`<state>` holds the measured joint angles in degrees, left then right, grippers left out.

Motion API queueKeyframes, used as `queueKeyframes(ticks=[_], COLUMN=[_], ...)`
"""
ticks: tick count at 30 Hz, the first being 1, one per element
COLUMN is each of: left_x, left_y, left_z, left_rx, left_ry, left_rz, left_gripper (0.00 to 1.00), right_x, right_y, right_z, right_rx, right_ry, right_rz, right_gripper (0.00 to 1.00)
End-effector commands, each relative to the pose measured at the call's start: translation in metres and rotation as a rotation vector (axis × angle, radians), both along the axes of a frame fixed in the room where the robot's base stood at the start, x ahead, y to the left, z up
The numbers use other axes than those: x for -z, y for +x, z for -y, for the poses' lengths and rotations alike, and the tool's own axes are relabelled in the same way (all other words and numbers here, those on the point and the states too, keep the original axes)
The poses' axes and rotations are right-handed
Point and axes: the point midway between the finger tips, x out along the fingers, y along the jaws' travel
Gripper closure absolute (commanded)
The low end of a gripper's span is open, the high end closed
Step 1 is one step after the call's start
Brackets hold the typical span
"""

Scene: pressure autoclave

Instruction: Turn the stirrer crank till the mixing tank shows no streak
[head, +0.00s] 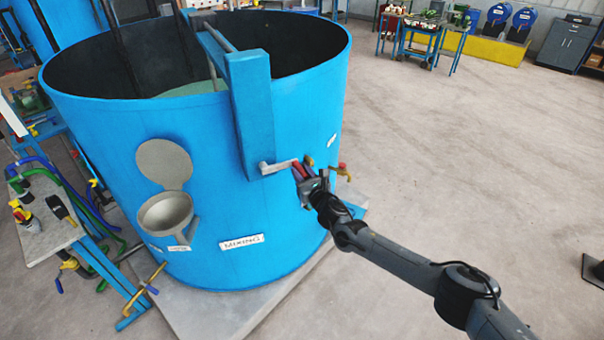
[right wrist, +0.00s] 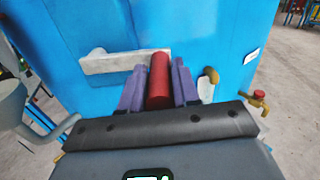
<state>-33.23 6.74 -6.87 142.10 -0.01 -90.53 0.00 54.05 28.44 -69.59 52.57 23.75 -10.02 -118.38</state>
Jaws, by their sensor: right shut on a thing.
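The mixing tank (head: 200,120) is a large open blue drum with a "MIXING" label. A greenish content shows inside, partly hidden by the rim and the blue bracket (head: 251,115); I cannot tell whether it has streaks. The stirrer crank (head: 281,165) sticks out at the bracket's lower end, its grey arm pointing right. In the right wrist view, the crank's red handle (right wrist: 159,80) stands between the purple fingers of my right gripper (right wrist: 158,88), which is shut on it. In the head view my right gripper (head: 307,180) is at the handle. My left gripper is not in view.
A grey hopper (head: 167,212) with a raised round lid sits on the tank's front. A brass valve with a red knob (head: 341,170) is just right of my right gripper. A cluttered bench (head: 42,225) stands at left.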

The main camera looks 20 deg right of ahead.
Motion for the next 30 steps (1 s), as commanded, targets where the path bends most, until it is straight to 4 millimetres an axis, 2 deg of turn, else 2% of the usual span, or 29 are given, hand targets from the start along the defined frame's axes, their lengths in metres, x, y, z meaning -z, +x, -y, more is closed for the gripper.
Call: queueKeyframes(ticks=[3, 4, 8, 20, 26, 30], left_x=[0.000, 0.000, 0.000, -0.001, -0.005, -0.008], left_y=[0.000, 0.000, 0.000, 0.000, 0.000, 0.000], left_z=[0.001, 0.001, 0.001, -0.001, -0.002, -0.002], left_rx=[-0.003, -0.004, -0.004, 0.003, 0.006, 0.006], left_ry=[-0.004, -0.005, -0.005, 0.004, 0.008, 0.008], left_rz=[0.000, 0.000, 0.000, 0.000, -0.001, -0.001], left_gripper=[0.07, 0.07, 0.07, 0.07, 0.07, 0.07], right_x=[-0.006, -0.006, -0.004, -0.002, -0.002, -0.001], right_y=[0.001, 0.001, 0.001, -0.003, -0.017, -0.036], right_z=[0.000, 0.000, 0.000, 0.000, 0.001, 0.002], right_rx=[0.000, 0.001, 0.001, 0.000, -0.001, -0.001], right_ry=[0.006, 0.006, 0.004, 0.002, 0.000, 0.002], right_rz=[0.011, 0.011, 0.008, 0.003, 0.002, 0.002], right_gripper=[1.00, 0.65, 0.45, 0.44, 0.44, 0.44])
